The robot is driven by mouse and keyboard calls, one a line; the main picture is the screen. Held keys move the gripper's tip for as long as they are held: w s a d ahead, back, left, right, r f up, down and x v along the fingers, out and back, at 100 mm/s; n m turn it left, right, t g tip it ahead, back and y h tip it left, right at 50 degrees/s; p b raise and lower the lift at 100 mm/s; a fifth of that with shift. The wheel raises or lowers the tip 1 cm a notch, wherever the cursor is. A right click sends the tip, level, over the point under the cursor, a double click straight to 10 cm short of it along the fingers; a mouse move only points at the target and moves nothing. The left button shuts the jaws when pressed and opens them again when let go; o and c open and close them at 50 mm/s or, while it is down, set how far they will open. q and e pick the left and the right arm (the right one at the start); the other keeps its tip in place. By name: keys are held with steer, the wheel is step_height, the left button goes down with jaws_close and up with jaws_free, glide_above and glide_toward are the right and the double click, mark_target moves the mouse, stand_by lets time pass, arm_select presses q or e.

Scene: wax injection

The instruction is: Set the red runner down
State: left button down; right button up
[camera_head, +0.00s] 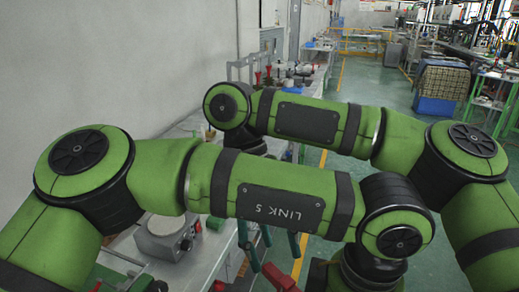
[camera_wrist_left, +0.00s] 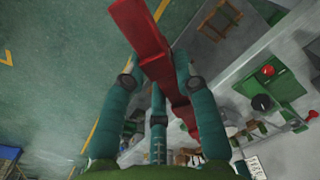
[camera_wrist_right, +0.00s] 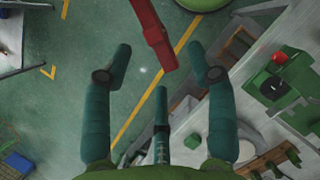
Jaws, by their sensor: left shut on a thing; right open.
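The red runner (camera_wrist_left: 145,35) is a long flat red bar in the left wrist view, crossing between the teal fingers of my left gripper (camera_wrist_left: 157,65), which is shut on it. Its lower end runs down past the right finger. In the head view only a piece of the runner (camera_head: 281,279) shows at the bottom edge, and my left gripper is out of sight. My right gripper (camera_head: 270,242) has its teal fingers spread just above that piece. In the right wrist view the runner (camera_wrist_right: 153,35) enters from the top, ending between and beyond the open right fingertips (camera_wrist_right: 159,58), apparently apart from them.
A long workbench (camera_head: 205,240) runs along the left wall, with a grey round-topped device (camera_head: 167,237) on it. A green machine (camera_wrist_right: 258,82) with a black knob and red part shows at the right of the right wrist view. Green floor is open beyond; a blue crate (camera_head: 436,106) stands farther off.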

mark_target(280, 280)
arm_select(q)
steer(key=shift+s+a+f, duration=0.1)
steer(key=shift+a+f, duration=0.05)
steer(key=shift+f, duration=0.25)
arm_select(e)
steer(key=x, duration=0.6)
steer(key=shift+s+f, duration=0.2)
steer(key=shift+s, duration=0.25)
arm_select(q)
steer(key=r, duration=0.7)
steer(key=shift+d, duration=0.2)
arm_select(e)
steer(key=shift+s+f, duration=0.15)
steer(key=shift+f, duration=0.15)
arm_select(q)
steer(key=shift+w+d+r, duration=0.1)
steer(key=shift+w+r, duration=0.15)
steer(key=shift+r, duration=0.05)
steer(key=shift+f, duration=0.1)
